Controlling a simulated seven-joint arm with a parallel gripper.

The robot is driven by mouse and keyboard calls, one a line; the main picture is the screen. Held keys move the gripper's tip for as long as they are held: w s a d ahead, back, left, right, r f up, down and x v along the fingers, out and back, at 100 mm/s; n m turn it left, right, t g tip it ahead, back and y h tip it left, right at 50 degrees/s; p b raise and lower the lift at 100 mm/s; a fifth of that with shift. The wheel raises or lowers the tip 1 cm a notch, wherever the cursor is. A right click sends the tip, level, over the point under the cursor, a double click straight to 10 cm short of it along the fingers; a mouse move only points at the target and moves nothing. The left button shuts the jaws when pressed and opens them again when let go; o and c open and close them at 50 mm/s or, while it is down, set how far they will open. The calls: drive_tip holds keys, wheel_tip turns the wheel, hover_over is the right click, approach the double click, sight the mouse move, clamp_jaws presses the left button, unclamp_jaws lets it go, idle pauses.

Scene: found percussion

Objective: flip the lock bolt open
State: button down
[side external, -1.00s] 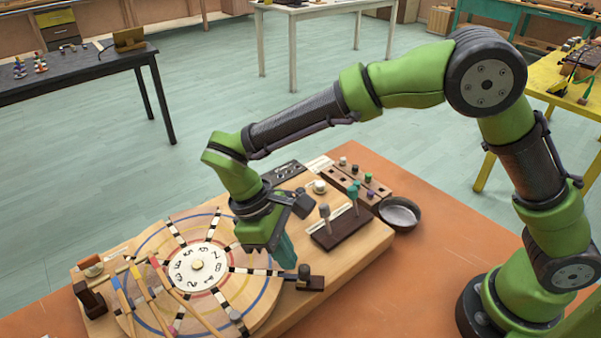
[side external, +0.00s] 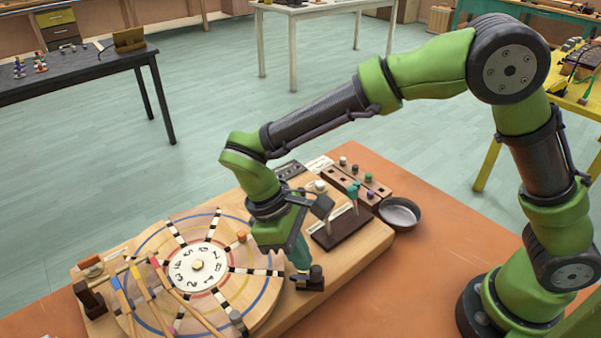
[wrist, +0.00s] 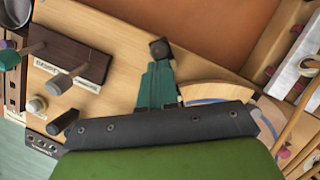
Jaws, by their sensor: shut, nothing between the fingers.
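The lock bolt (side external: 316,273) is a small dark block with a round knob at the right edge of the round dial board (side external: 262,291). It also shows in the wrist view as a dark knob (wrist: 160,47) just beyond the fingertips. My gripper (side external: 302,266) is shut and empty, its teal fingers pointing down right beside the bolt. In the wrist view the fingers (wrist: 157,85) sit together below the knob. I cannot tell whether they touch it. The fingers hide part of the bolt's base.
A dark lever block (side external: 343,229) with upright levers stands to the right of my gripper. A round metal bowl (side external: 400,213) lies beyond it. Several sticks (side external: 180,295) lie across the dial's left side. The orange tabletop (side external: 400,290) in front is clear.

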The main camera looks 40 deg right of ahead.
drive_tip(key=w, duration=0.1)
drive_tip(key=w+a, duration=0.2)
drive_tip(key=shift+w+a+r, duration=0.25)
drive_tip(key=shift+w+r, duration=0.1)
drive_tip(key=shift+w, duration=0.05)
drive_tip(key=v, duration=0.9)
drive_tip(key=shift+s+r, duration=0.1)
drive_tip(key=s+d+r+m+t+y, duration=0.2)
drive_tip(key=s+d+m+t, duration=0.3)
drive_tip(key=d, duration=0.7)
drive_tip(key=s+d+r+m+t+y, duration=0.2)
drive_tip(key=s+d+m+t, duration=0.3)
drive_tip(key=d, duration=0.7)
drive_tip(key=shift+s+d+r+m+t, duration=0.35)
drive_tip(key=shift+s+r, duration=0.4)
drive_tip(key=shift+s, duration=0.5)
